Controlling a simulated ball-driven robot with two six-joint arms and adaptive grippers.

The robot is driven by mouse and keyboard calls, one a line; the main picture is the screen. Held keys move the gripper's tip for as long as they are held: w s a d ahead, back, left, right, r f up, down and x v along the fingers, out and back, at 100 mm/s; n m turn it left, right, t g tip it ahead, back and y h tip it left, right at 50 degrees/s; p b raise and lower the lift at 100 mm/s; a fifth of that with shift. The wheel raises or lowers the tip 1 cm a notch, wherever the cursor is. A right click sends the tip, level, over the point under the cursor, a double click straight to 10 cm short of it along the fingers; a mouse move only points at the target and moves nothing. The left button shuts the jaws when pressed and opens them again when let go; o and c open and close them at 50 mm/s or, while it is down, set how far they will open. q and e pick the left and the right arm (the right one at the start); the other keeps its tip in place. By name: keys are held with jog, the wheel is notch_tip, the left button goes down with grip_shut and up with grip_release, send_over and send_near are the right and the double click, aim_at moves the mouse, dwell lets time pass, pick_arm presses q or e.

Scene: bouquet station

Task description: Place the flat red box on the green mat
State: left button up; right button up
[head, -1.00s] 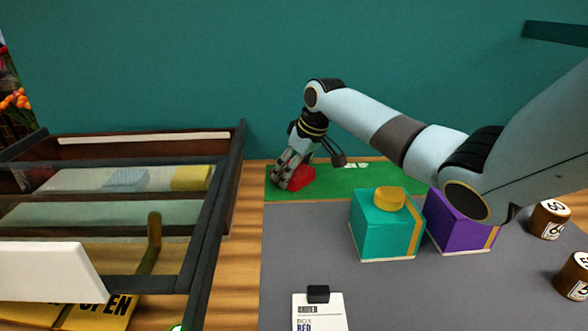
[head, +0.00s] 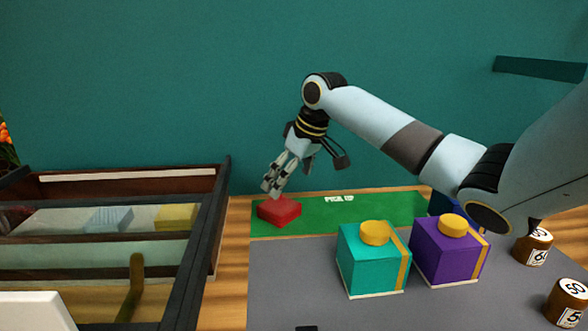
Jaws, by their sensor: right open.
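The flat red box (head: 279,211) lies at the left end of the green mat (head: 370,211), near the mat's left edge. The mat has white lettering that reads PICK UP. My right gripper (head: 270,190) is open just above the red box, with its fingers pointing down and to the left. The box rests on its own below the fingertips, though I cannot tell whether they still touch it. My left gripper is not in view.
A teal box (head: 372,262) and a purple box (head: 448,252), both with yellow tops, stand on the grey surface (head: 290,280). A dark-framed glass case (head: 215,215) stands at left.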

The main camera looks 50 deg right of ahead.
jog(key=shift+v, duration=1.55)
